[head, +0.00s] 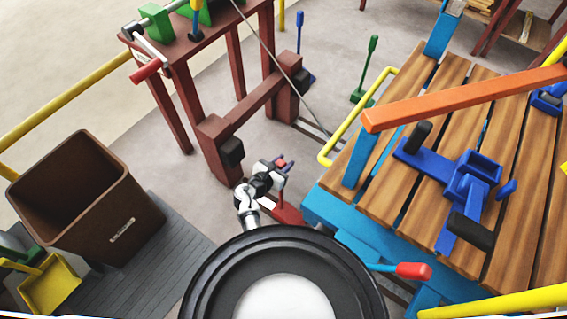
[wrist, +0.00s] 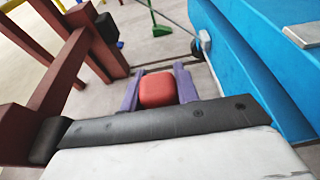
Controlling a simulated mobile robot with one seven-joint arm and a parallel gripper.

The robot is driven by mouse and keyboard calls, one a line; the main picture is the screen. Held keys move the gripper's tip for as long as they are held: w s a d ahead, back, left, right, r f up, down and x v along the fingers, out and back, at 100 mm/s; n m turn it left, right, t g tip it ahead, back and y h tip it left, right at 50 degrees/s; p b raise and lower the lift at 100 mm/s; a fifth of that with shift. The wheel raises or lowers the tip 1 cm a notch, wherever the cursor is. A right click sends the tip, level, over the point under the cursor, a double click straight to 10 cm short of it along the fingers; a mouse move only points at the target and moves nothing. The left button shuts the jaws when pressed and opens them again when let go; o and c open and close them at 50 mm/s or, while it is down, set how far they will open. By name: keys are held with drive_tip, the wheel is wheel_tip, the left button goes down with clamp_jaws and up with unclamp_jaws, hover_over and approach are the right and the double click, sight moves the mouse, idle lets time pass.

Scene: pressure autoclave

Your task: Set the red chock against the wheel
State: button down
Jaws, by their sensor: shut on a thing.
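The head view does not clearly show a wheel.
The blue cart (head: 330,212) with a slatted wooden deck (head: 375,180) stands close on the right. A dark red frame (head: 222,150) is on the left. A green lever (head: 365,70) rises from the floor beyond. A brown bin (head: 85,200) stands far left.

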drive_tip(key=shift+r, duration=0.1)
drive_tip(key=c, duration=1.5)
unclamp_jaws()
drive_tip(key=shift+f, duration=0.2)
drive_tip(key=o, duration=0.5)
drive_tip(key=shift+c, duration=0.2)
drive_tip(key=shift+r, duration=0.1)
drive_tip(key=shift+r, duration=0.2)
drive_tip(key=v, duration=1.2)
drive_tip(key=shift+p, duration=0.35)
drive_tip(key=shift+f, duration=0.1)
